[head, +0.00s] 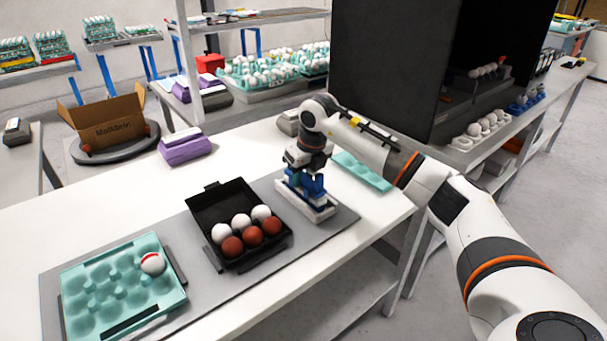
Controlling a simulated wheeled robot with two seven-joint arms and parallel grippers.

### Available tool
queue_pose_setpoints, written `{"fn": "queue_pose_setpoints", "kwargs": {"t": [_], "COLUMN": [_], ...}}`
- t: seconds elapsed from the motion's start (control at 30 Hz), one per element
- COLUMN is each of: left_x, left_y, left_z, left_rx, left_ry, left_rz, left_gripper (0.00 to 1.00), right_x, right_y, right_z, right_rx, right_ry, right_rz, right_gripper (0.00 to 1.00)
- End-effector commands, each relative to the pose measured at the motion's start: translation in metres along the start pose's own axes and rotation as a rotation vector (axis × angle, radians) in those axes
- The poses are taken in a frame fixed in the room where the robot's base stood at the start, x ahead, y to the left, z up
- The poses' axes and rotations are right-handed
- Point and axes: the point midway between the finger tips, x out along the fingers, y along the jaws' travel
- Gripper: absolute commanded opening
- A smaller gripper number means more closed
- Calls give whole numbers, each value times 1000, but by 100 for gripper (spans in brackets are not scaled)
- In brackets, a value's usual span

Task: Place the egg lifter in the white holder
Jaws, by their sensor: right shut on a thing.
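My right gripper (307,168) points down at the right end of the grey mat. It is shut on the blue egg lifter (312,188), whose top is partly hidden by the gripper. The white holder (319,213) is a low, long piece on the mat, directly under the lifter. The lifter is upright at the holder; I cannot tell whether it is fully seated or just above it. My left gripper is not in view.
A black open carton (213,206) with white and brown eggs stands left of the holder. A teal tray (84,313) with one red-marked white egg is further left. A teal tray (362,172) lies behind right. A purple carton (186,148) sits at the back edge.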

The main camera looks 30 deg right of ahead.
Motion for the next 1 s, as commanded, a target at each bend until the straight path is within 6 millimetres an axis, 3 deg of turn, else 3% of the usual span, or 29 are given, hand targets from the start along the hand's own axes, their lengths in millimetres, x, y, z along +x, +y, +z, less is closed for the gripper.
{"fn": "queue_pose_setpoints", "kwargs": {"t": [0.33,0.37,0.47,0.77,1.0], "left_x": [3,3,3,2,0], "left_y": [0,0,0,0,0], "left_z": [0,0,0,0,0], "left_rx": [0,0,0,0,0], "left_ry": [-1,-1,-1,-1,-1], "left_rz": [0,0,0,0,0], "left_gripper": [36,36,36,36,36], "right_x": [8,9,9,7,-23], "right_y": [0,0,0,0,0], "right_z": [2,3,3,2,-2], "right_rx": [1,0,0,0,-1], "right_ry": [-1,-3,-3,-1,4], "right_rz": [1,1,1,1,3], "right_gripper": [1,35,52,52,52]}}
